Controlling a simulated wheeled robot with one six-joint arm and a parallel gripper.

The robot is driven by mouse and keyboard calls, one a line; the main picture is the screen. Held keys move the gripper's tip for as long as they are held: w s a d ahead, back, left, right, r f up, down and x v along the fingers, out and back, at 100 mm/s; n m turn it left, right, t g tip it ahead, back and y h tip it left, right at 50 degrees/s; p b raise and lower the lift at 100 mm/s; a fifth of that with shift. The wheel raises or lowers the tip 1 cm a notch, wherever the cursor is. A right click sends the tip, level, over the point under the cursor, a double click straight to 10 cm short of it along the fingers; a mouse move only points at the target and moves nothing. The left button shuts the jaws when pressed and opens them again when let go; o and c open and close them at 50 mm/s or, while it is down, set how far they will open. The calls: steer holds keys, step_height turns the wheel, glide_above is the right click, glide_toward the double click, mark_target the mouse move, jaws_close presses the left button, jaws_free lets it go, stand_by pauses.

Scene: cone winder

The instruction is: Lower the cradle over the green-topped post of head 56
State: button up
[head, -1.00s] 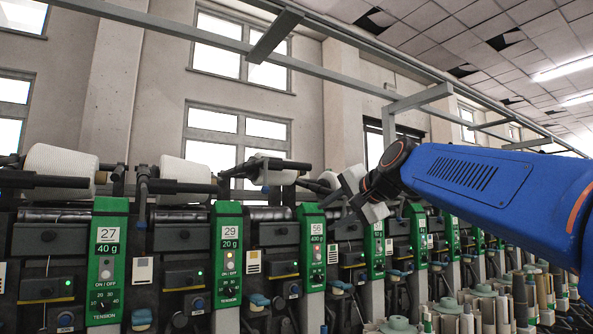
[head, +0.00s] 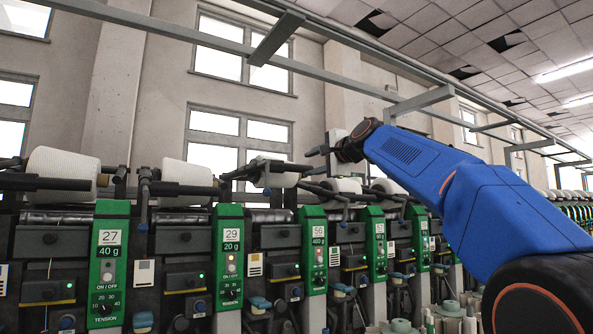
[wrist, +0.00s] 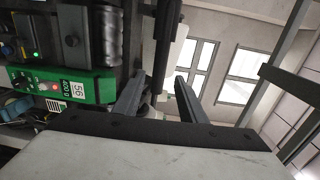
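Head 56's green-topped post (head: 313,250), labelled 56 and 400 g, stands right of centre in the head view. It also shows at left in the wrist view (wrist: 75,87), turned sideways. The cradle, a dark arm (head: 240,172) with a white cone (head: 272,174), is raised left of and above the post. Its dark bar (wrist: 164,35) shows in the wrist view, next to the white cone (wrist: 180,45). My gripper (head: 311,162) is at the bar's right end, fingers pointing left. In the wrist view its fingers (wrist: 160,82) are apart, the bar's end showing between them; contact is unclear.
Green posts 27 (head: 108,250) and 29 (head: 229,250) stand to the left, with cones on dark arms above them. Another cone (head: 343,188) sits right of post 56, below my gripper. A grey overhead rail (head: 180,30) crosses above. The space above the cones looks free.

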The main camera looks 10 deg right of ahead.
mark_target(299, 168)
steer(key=x, duration=0.9)
steer(key=shift+w+a, duration=0.15)
steer(key=shift+w, duration=0.2)
steer(key=shift+f, duration=0.1)
jaws_close()
